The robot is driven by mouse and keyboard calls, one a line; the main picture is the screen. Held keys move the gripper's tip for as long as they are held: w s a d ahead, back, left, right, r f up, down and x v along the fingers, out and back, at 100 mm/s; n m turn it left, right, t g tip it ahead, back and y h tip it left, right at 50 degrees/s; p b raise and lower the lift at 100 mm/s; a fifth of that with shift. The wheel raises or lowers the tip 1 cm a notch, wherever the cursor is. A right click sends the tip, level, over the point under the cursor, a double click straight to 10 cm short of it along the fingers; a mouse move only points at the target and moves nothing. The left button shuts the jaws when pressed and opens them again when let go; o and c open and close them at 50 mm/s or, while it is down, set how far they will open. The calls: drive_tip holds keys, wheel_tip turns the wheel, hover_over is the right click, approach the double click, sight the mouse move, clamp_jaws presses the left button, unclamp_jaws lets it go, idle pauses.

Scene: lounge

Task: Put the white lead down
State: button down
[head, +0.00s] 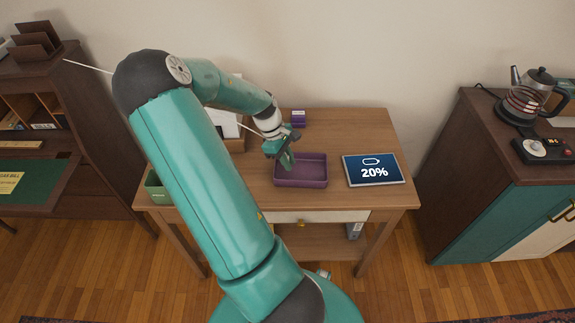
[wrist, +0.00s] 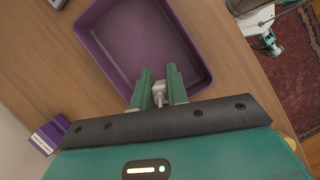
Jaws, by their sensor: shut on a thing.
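My gripper (head: 287,160) is over the left side of a purple tray (head: 302,183) on the wooden desk. In the wrist view, my gripper (wrist: 159,82) is shut on the white plug end of the white lead (wrist: 158,92). The fingers overlap the near part of the purple tray (wrist: 205,70) there, and the tray looks empty. The white lead (head: 88,67) shows as a thin line at the upper left and passes behind my arm. A tablet (head: 374,180) showing a battery sign and 20% lies right of the tray.
A small purple box (head: 298,118) stands at the back of the desk (head: 345,130). A green box (head: 155,188) is at its left edge. A dark bureau (head: 95,115) stands left; a cabinet with a glass kettle (head: 535,95) stands right. The desk's back right is clear.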

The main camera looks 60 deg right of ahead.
drive_tip(key=shift+f, duration=1.25)
drive_tip(key=shift+f, duration=0.15)
drive_tip(key=c, duration=1.4)
unclamp_jaws()
drive_tip(key=v, duration=1.2)
drive_tip(key=shift+w+a+r, duration=0.1)
drive_tip(key=shift+a+r, duration=0.05)
drive_tip(key=shift+r, duration=0.1)
